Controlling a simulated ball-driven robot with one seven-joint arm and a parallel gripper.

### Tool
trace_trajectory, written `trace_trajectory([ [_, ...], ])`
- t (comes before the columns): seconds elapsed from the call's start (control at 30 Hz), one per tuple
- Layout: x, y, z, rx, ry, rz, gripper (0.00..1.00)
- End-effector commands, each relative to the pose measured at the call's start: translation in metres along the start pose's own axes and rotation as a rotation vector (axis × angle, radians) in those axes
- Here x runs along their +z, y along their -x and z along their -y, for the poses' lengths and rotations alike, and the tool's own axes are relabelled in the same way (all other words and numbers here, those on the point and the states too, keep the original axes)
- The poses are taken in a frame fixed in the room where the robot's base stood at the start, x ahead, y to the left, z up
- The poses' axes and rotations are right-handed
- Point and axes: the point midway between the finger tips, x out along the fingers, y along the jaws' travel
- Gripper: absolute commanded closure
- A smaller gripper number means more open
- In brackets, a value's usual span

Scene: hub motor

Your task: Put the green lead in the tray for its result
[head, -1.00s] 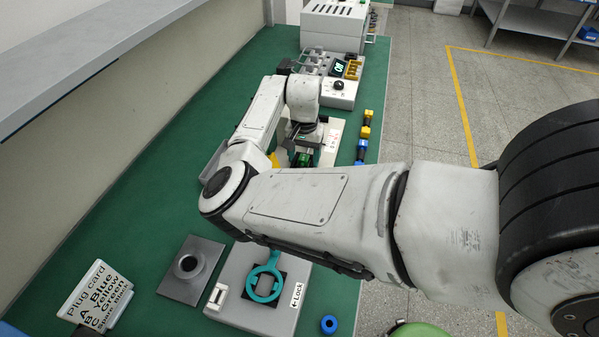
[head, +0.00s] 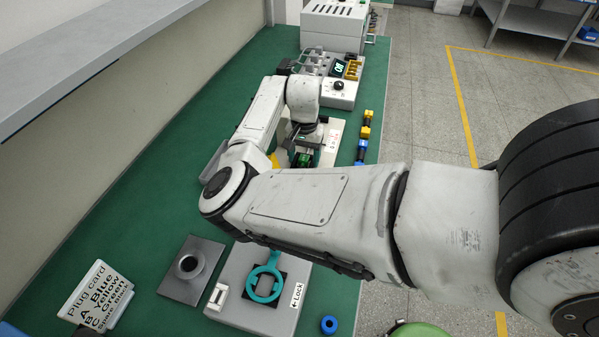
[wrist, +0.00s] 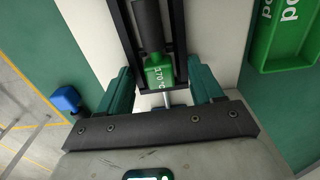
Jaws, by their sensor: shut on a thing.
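My gripper (wrist: 162,82) shows its two teal fingers in the wrist view, one on each side of a green lead (wrist: 159,72). The lead has a green body marked "170 °C", a dark cylindrical part and a thin metal pin. The fingers are shut on it, though dark bars beside it hide the exact contact. In the head view my gripper (head: 303,150) is over the far part of the bench, and little of the lead shows. A green tray (wrist: 262,62) with lettering ending in "ood" lies at the upper right of the wrist view.
A tester with a lit display (head: 338,68) stands beyond my gripper. Blue and yellow pieces (head: 367,125) line the bench's right edge. A plug card (head: 98,295), a grey socket block (head: 190,268) and a lock fixture with a teal ring (head: 264,284) are at the near end.

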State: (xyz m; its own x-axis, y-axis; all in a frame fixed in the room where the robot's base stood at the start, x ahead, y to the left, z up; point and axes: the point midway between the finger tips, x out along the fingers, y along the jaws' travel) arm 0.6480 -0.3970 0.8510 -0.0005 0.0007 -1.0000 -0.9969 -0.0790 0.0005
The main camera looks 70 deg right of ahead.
Motion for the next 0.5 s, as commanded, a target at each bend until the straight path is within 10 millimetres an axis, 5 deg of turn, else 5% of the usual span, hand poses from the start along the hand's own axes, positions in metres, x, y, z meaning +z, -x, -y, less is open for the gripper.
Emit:
trace_trajectory([
  [0.43,-0.001,0.027,0.001,0.001,-0.001,-0.006,0.83],
  [0.47,-0.001,0.028,0.001,0.001,-0.001,-0.006,1.0],
  [0.5,-0.001,0.029,0.001,0.0,0.0,-0.005,1.0],
])
